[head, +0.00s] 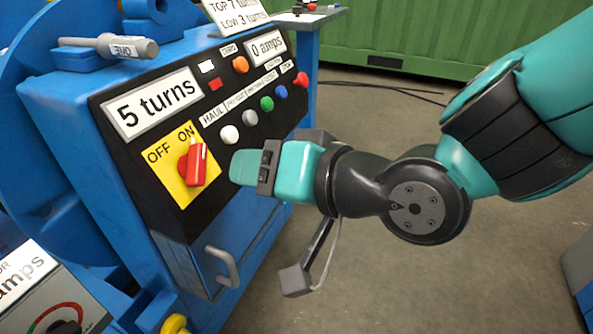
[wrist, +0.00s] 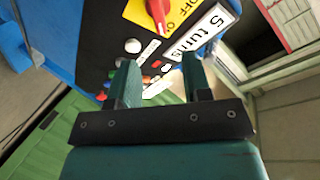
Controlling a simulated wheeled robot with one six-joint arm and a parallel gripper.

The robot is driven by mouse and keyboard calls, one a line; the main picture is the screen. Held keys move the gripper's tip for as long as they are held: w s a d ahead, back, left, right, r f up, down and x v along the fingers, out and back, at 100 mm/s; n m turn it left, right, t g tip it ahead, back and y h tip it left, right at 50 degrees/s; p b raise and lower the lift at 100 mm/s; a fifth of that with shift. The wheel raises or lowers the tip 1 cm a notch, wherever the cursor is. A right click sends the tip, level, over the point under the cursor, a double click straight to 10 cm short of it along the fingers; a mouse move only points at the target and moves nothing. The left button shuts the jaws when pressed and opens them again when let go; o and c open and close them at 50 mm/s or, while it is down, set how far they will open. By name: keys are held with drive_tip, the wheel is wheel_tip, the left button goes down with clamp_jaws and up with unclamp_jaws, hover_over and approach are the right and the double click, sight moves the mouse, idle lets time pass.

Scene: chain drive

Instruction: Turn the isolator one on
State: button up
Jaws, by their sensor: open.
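The isolator is a red rotary handle (head: 196,164) on a yellow plate (head: 164,170) marked OFF and ON, on the sloping black panel. In the wrist view the red handle (wrist: 157,12) is at the top, partly cut off. My gripper (head: 243,168) is to the right of the handle in the head view, apart from it. In the wrist view its two fingers (wrist: 160,78) are spread with nothing between them.
A "5 turns" display (head: 152,104) sits above the plate, and several coloured buttons (head: 266,103) lie to its right. A grey bar tagged ONE (head: 125,47) lies on top of the blue housing.

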drive_tip(key=shift+b+v, duration=2.35)
drive_tip(key=shift+b, duration=0.05)
drive_tip(key=shift+f, duration=0.2)
drive_tip(key=shift+d, duration=0.1)
drive_tip(key=s+d+f+n+g+h+p, duration=0.2)
drive_tip(key=s+d+g+h, duration=0.15)
drive_tip(key=d, duration=0.45)
drive_tip(key=s+d+f+n+g+h+p, duration=0.25)
drive_tip(key=d+g+h, duration=0.25)
drive_tip(key=d, duration=0.3)
wheel_tip(320, 180, up, 37)
drive_tip(key=p, duration=3.7)
drive_tip(key=shift+a+m+t, duration=0.35)
